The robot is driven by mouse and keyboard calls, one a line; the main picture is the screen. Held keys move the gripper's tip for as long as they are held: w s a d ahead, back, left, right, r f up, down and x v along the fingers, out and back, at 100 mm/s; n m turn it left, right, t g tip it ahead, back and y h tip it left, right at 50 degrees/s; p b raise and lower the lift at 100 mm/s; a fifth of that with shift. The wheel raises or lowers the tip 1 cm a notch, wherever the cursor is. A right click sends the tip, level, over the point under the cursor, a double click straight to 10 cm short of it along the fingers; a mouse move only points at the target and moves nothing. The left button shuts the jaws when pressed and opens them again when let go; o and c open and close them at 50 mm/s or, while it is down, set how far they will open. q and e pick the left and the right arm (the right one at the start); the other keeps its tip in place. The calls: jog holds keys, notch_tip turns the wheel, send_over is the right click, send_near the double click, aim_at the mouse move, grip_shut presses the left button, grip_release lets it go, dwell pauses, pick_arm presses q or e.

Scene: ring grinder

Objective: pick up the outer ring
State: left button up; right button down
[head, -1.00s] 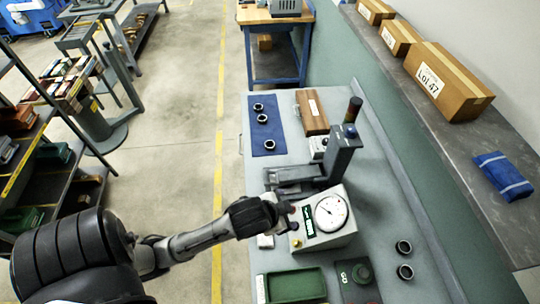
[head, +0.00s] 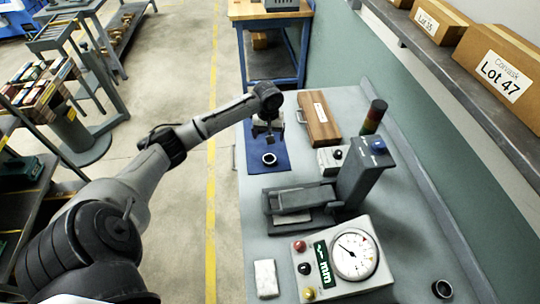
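A dark ring (head: 269,158) with a pale centre lies on the blue mat (head: 262,178) on the bench. My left gripper (head: 268,139) is over the far part of the mat, just beyond this ring in the picture. It points down, and its fingers are small and dark, so their opening is unclear. The other rings on the mat are hidden behind my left arm and gripper. Another dark ring (head: 442,288) lies at the lower right of the bench. My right gripper is not in view.
A gauge box with a dial (head: 354,254) and a dark grey machine (head: 360,178) stand nearer on the bench. A brown wooden case (head: 319,117) lies right of the mat. A white block (head: 265,279) lies near the left edge. Boxes (head: 500,72) sit on the right shelf.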

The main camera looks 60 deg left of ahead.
pick_arm(q)
jog(key=n, duration=0.1)
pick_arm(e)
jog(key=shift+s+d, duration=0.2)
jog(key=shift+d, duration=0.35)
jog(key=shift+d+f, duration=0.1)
pick_arm(q)
jog(key=n+b, duration=0.1)
send_over(269, 158)
jog(key=s+d, duration=0.1)
jog(key=d, duration=0.1)
notch_tip(269, 158, down, 9)
jog(key=shift+a+r, duration=0.1)
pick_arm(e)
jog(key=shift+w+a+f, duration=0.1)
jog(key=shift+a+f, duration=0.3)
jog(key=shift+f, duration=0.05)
pick_arm(q)
notch_tip(269, 158, down, 4)
jog(key=shift+w+r+b, duration=0.1)
jog(key=shift+r+b, duration=0.05)
jog(key=shift+b, duration=0.15)
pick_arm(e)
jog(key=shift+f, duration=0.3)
pick_arm(q)
jog(key=shift+f, duration=0.7)
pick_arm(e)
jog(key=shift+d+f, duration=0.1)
pick_arm(q)
jog(key=shift+c, duration=0.4)
